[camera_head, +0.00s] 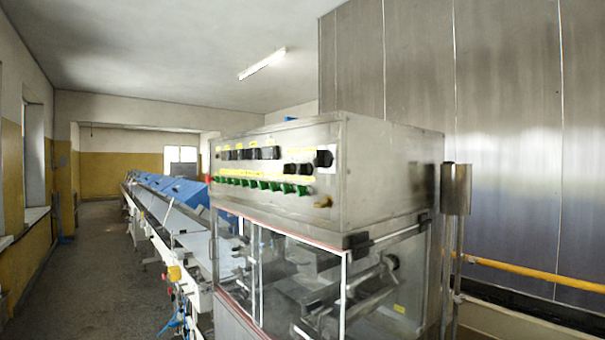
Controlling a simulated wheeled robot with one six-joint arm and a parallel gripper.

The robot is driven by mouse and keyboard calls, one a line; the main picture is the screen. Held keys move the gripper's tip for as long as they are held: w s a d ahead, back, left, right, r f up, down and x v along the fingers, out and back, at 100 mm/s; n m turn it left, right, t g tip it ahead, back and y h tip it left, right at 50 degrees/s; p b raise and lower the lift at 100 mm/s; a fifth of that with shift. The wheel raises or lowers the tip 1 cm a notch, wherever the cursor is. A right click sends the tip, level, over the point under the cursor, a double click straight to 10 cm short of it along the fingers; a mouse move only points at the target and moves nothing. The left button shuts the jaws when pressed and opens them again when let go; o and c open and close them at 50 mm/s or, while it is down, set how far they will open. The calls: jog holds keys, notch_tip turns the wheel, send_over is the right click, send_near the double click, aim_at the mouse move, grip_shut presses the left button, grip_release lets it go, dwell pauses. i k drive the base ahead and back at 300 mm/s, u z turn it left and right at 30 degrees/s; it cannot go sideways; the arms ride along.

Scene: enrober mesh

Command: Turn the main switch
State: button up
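A steel machine cabinet (385,170) stands in the middle of the view. Its front control panel (262,167) has an upper row of dark dials and knobs and a lower row of green switches (262,184) under yellow labels. A larger black knob (323,158) sits at the panel's upper right corner. No readable label shows which control is the main switch, and the black knob's setting is too small to tell. A red button (209,179) is at the panel's left edge. My gripper is not in view.
Clear guarded housing (290,275) is below the panel. A long conveyor line (165,215) runs back on the left, with open floor (95,265) beside it. A metal post (455,190) and yellow rail (530,274) stand right, before a steel wall (500,130).

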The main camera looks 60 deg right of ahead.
aim_at(324, 159)
jog(key=z, duration=1.9)
jog(key=k, duration=0.5)
jog(key=z, duration=0.25)
jog(key=i, duration=0.55)
jog(key=u, duration=0.5)
